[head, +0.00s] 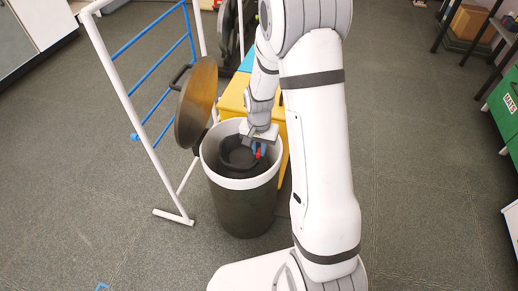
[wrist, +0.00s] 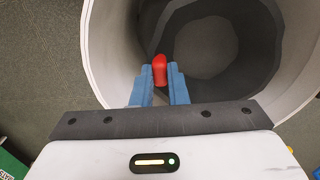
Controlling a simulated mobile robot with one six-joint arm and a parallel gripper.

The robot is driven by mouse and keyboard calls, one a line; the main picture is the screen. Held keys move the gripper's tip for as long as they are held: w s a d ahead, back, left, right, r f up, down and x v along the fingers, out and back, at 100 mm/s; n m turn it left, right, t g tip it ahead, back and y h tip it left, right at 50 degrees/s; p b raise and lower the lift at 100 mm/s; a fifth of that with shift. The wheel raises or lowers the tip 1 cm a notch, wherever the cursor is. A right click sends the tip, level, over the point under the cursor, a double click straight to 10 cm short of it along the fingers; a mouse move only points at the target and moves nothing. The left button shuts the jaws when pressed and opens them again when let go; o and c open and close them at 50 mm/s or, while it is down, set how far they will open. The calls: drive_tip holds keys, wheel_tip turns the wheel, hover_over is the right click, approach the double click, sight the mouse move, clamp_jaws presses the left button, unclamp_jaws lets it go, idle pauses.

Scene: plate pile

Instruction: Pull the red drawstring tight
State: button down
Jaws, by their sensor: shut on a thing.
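My gripper (wrist: 160,84) has its blue fingers shut on a red piece (wrist: 160,67) that looks like the end of the red drawstring. The red piece also shows in the head view (head: 258,155). The gripper is at the mouth of a dark bin with a white rim (head: 240,183), on its right side in the head view. A dark bag or liner (head: 238,152) shows inside the bin. The rest of the cord is hidden or too small to see.
A round dark lid (head: 196,103) stands tilted behind the bin's left side. A white frame with blue rails (head: 128,105) stands to the left. A yellow box (head: 233,96) is behind the bin. A green MATS box (head: 505,115) is at the far right. Grey floor (head: 420,200) is open on the right.

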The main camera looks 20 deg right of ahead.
sight(259, 150)
wheel_tip(259, 150, up, 4)
drive_tip(key=shift+f+p, duration=0.15)
drive_tip(key=shift+p, duration=0.85)
drive_tip(key=shift+f, duration=0.1)
drive_tip(key=c, duration=1.4)
unclamp_jaws()
wheel_tip(259, 150, up, 8)
drive_tip(key=p, duration=0.2)
